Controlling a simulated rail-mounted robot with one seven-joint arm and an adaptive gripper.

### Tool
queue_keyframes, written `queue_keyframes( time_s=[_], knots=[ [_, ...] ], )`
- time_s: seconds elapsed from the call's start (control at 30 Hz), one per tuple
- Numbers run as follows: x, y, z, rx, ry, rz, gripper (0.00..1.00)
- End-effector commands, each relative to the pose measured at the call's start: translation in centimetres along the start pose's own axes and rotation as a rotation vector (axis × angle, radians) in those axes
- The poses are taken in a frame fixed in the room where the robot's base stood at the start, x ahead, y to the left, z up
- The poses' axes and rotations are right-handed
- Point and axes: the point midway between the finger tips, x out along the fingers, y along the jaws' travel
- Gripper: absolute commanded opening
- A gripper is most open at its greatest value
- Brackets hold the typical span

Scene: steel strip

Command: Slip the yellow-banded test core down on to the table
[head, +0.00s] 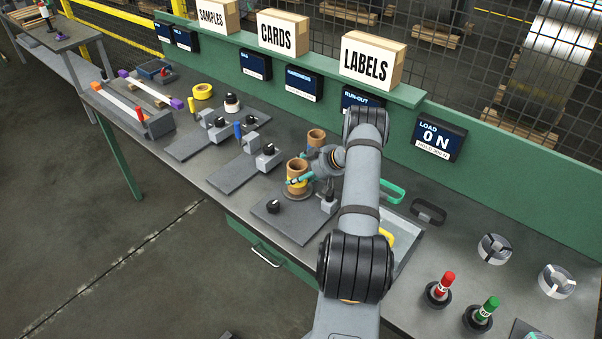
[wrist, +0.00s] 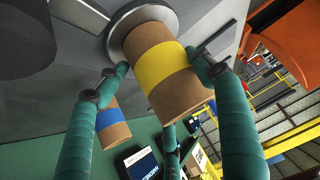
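The yellow-banded test core (head: 297,167), a brown tube with a yellow band round its middle, stands upright at a round grey base on a dark fixture plate (head: 275,222). In the wrist view the core (wrist: 152,55) has its lower end at the grey disc (wrist: 116,38); I see no clear gap there. My gripper (head: 303,181) reaches in from the right. In the wrist view its teal fingers (wrist: 160,68) lie on both sides of the core at the band and appear to touch it. A third finger shows behind the core's near end. The far contact is hidden.
A blue-banded core (wrist: 110,118) stands close behind; it also shows in the head view (head: 317,136). A post (head: 329,204) and black knob (head: 273,206) stand on the plate. A tray (head: 410,247) lies right of my arm. Bare table (head: 215,185) lies left of the plate.

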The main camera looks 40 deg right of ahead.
Motion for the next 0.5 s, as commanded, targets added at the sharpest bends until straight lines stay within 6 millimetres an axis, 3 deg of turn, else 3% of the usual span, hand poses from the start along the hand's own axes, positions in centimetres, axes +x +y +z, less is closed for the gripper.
queue_keyframes(
  time_s=[0.33, 0.5],
  knots=[
    [-0.06, 0.02, -0.07, -0.001, 0.0, 0.0, 0.88],
    [-0.06, 0.01, -0.06, 0.0, 0.0, 0.0, 0.88]
  ],
)
